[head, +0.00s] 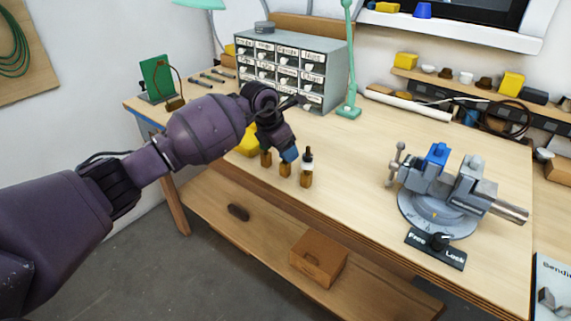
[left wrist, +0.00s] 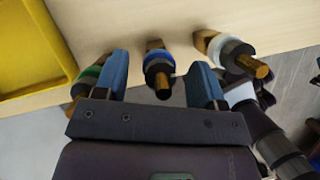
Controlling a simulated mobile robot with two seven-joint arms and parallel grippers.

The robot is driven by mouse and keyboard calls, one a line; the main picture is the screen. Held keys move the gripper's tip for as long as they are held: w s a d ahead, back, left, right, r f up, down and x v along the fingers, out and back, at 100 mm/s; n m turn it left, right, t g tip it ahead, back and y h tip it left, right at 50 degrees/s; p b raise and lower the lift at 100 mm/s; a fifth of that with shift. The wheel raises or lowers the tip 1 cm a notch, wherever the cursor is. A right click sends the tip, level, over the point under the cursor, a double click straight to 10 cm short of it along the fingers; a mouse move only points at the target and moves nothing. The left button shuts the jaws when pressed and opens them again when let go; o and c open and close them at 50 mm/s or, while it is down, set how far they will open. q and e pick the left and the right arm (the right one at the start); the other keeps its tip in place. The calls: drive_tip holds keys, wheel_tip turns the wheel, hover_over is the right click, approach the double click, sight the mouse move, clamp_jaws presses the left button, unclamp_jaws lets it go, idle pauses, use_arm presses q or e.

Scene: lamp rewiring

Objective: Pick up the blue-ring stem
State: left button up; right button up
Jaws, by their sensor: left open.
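Three short brass-coloured stems stand in a row near the front edge of the workbench. In the left wrist view the blue-ring stem (left wrist: 157,66) is the middle one, with a dark blue collar and a brass tip. My left gripper (head: 288,156) is over the row with its blue fingers open. In the left wrist view the open gripper (left wrist: 158,84) has one finger on each side of the blue-ring stem, with gaps showing. The green-ring stem (left wrist: 86,76) is partly hidden behind the left finger. The white-ring stem (left wrist: 232,52) is outside the right finger.
A yellow tray (left wrist: 30,45) lies close to the left of the stems. A labelled drawer cabinet (head: 291,70) and green lamp (head: 349,60) stand behind. A vise (head: 437,200) stands to the right. The bench between the stems and vise is clear.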

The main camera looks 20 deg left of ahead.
use_arm(q)
drive_tip(key=shift+f, duration=0.35)
clamp_jaws()
drive_tip(key=shift+w, duration=0.1)
drive_tip(key=shift+r, duration=0.15)
